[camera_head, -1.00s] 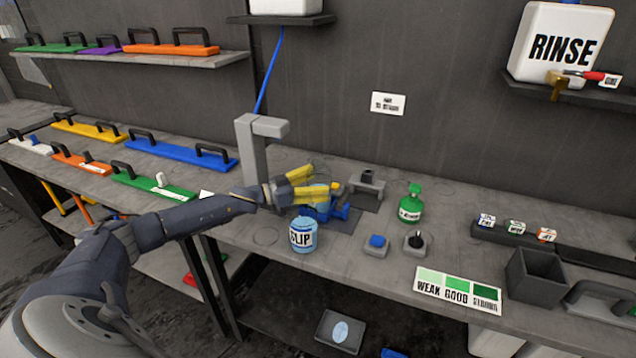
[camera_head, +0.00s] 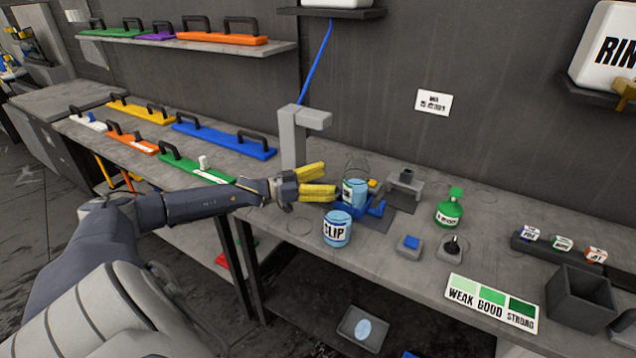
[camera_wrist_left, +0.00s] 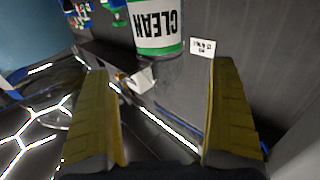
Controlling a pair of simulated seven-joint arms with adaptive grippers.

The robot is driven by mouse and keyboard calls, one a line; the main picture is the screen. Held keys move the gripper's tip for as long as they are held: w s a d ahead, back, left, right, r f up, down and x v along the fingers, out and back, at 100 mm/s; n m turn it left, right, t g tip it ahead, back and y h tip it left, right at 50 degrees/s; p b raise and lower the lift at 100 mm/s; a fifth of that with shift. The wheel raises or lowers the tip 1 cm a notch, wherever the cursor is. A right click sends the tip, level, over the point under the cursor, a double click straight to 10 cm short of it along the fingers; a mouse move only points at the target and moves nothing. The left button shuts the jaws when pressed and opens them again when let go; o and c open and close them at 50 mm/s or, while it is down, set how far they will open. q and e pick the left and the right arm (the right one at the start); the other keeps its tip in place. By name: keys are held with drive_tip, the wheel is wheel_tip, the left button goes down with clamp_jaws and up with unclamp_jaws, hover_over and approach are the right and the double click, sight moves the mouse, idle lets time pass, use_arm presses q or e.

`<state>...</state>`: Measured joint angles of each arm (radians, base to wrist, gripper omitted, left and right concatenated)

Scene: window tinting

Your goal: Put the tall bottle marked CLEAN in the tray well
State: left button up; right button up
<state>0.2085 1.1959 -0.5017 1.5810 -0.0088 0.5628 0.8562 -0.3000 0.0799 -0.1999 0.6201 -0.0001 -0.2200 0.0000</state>
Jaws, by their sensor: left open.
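The tall clear bottle (camera_head: 356,187) holds blue liquid and has a white and green label. It stands upright at the blue tray (camera_head: 375,208) on the bench; its base is partly hidden, so I cannot tell how it is seated. In the left wrist view the CLEAN label (camera_wrist_left: 158,25) shows upside down, beyond the fingers. My left gripper (camera_head: 323,181) is open and empty, its yellow fingers just left of the bottle and apart from it. It also shows in the left wrist view (camera_wrist_left: 165,115). My right gripper is not in view.
A SLIP bottle (camera_head: 337,229) stands in front of the tray. A grey post (camera_head: 293,138) rises behind my gripper. A green spray bottle (camera_head: 449,210), a blue button box (camera_head: 409,247) and a grey stand (camera_head: 405,182) are to the right.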

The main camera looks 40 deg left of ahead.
use_arm(q)
drive_tip(key=shift+v, duration=1.35)
drive_tip(key=shift+s, duration=0.1)
